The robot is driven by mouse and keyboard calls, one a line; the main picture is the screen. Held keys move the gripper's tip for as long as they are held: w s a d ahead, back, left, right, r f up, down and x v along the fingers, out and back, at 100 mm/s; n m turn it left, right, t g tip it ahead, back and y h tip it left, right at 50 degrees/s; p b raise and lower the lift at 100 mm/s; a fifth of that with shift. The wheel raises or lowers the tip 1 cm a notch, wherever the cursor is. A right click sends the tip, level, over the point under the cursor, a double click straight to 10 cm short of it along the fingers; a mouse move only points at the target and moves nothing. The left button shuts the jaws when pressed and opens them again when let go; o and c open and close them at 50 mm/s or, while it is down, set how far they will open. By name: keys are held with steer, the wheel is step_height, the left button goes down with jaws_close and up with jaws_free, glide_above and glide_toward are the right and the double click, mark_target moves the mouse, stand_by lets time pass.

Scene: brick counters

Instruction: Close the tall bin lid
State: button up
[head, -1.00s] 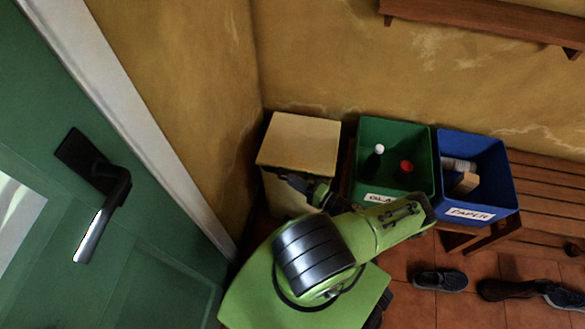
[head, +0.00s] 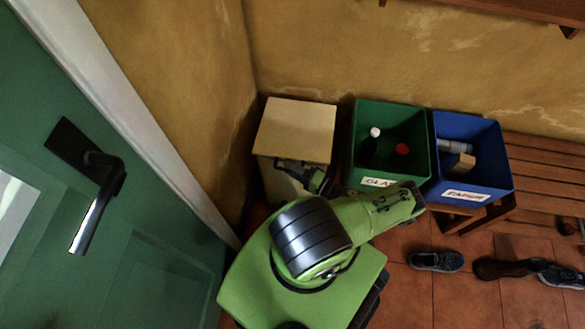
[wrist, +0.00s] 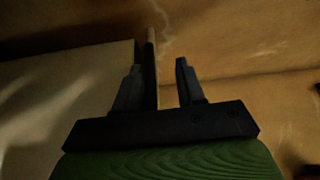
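The tall bin is a cream box in the corner. Its front (head: 279,188) is partly hidden by my arm. Its lid (head: 296,127) appears as a pale panel across the top; I cannot tell whether a small gap is left under it. My gripper (head: 284,164) is at the bin's front right, near the lid's front edge. In the wrist view my gripper (wrist: 160,72) is open, its dark fingers apart. A thin upright edge shows beside the left finger there; I cannot tell what it belongs to or whether it touches.
A green bin (head: 356,150) and a blue bin (head: 486,191), each holding items, stand to the right by a slatted wooden bench (head: 550,170). Shoes (head: 437,261) lie on the tiles. A green door (head: 100,240) is at the left; a shelf is above.

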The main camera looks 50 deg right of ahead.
steer(key=s+d, duration=0.1)
steer(key=s, duration=1.1)
steer(key=shift+f, duration=0.2)
